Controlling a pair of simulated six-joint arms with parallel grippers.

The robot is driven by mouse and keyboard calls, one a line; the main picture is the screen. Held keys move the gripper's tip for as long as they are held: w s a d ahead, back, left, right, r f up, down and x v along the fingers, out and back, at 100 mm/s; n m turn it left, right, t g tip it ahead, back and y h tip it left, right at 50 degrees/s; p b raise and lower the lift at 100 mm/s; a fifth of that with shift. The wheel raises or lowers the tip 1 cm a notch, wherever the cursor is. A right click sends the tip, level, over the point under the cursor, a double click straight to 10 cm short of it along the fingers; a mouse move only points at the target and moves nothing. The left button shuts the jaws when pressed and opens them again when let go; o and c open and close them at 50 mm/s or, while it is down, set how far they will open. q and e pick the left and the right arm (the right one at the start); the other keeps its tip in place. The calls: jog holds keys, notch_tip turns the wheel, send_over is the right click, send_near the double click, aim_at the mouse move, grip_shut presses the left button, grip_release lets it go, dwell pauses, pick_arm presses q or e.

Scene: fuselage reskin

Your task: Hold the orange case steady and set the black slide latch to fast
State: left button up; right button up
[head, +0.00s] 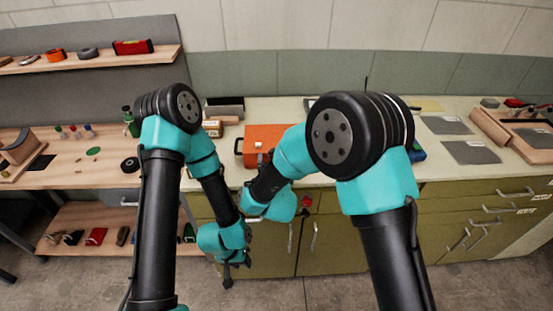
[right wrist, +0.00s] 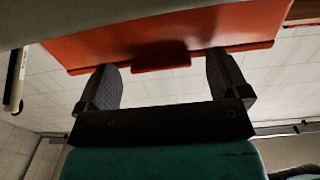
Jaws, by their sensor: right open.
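The orange case (head: 262,136) sits on the pale counter near its front edge, partly covered by my right arm in the head view. In the right wrist view the case (right wrist: 230,28) fills the top, with a small orange tab (right wrist: 160,64) on its near edge. My right gripper (right wrist: 163,80) is open, its two dark fingers spread on either side of the tab with nothing between them. My left gripper (head: 237,272) hangs low in front of the cabinets, below the case, its dark fingers apart and empty. I cannot make out the black slide latch.
Olive cabinets with bar handles (head: 314,236) stand below the counter. A wooden bench (head: 75,178) with small bottles and parts is at left. Grey mats (head: 470,152) and a wooden tray (head: 490,128) lie on the right counter. A shelf (head: 100,60) holds items at upper left.

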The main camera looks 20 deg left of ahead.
pick_arm(q)
jog(key=shift+c, duration=0.2)
pick_arm(e)
jog(key=c, duration=1.3)
pick_arm(q)
jog(key=shift+w+a+r, duration=0.1)
jog(key=shift+r, duration=0.1)
jog(key=c, duration=0.3)
jog(key=shift+a+r, duration=0.1)
jog(key=shift+r, duration=0.15)
jog(key=shift+c, duration=0.7)
jog(key=shift+n+g, duration=0.6)
jog(key=shift+n, duration=0.1)
jog(key=v, duration=1.3)
jog(key=shift+w+a+f, duration=0.15)
jog(key=shift+w+a, duration=0.05)
jog(key=shift+w, duration=0.2)
grip_shut()
jog(key=w+d+r+t, duration=0.2)
jog(key=w+r+t, duration=0.1)
jog(key=w+r, duration=0.7)
jog(key=w+d+r+m+t, duration=0.1)
jog(key=w+d+r+t, duration=0.1)
jog(key=w+r, duration=0.9)
notch_tip(320, 180, up, 6)
jog(key=shift+w+d+f+t, duration=0.15)
jog(key=shift+w+d+t, duration=0.2)
jog(key=shift+t, duration=0.45)
